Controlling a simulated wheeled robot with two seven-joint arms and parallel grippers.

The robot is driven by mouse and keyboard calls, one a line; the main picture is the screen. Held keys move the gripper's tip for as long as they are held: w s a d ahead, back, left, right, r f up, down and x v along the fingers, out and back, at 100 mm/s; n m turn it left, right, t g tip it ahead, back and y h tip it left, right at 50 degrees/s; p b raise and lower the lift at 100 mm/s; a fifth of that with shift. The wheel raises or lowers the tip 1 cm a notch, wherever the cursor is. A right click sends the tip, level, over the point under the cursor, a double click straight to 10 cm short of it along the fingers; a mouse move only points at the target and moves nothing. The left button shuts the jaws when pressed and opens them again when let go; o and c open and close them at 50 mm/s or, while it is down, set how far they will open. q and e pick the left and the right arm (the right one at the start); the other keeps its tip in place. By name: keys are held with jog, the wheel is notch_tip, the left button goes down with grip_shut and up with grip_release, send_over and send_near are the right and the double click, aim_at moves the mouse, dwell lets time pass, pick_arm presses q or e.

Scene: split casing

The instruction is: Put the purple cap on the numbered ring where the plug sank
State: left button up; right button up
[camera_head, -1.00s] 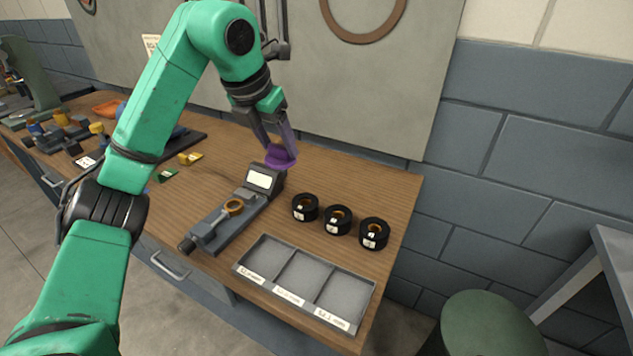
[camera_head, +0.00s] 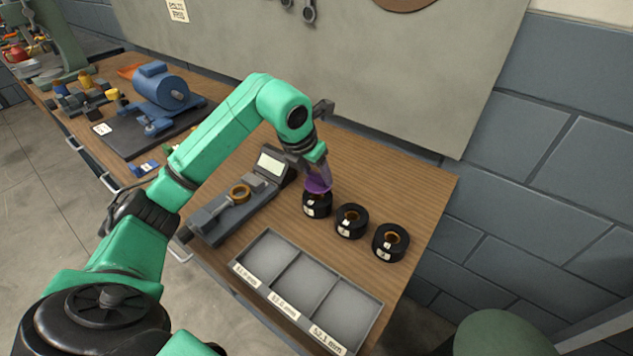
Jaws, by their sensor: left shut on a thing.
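The purple cap (camera_head: 318,186) is held by my left gripper (camera_head: 319,176), which is shut on it. The cap is at the top of the leftmost black numbered ring (camera_head: 317,205); I cannot tell whether it rests on it or hovers just above. The leftmost ring's centre is hidden by the cap and gripper. My right gripper is not in view.
A grey three-compartment tray (camera_head: 268,298) with size labels is in front, empty. A blue motor (camera_head: 160,87) stands far left. Wood at the back right is clear.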

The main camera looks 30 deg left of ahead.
aim_at(316, 183)
pick_arm(q)
jog(key=f, duration=0.3)
jog(key=shift+s, duration=0.25)
jog(key=shift+w+f, duration=0.1)
jog(key=shift+f, duration=0.05)
jog(key=o, duration=1.3)
jog(key=shift+o, duration=0.2)
jog(key=v, duration=1.2)
jog(key=shift+b, duration=0.45)
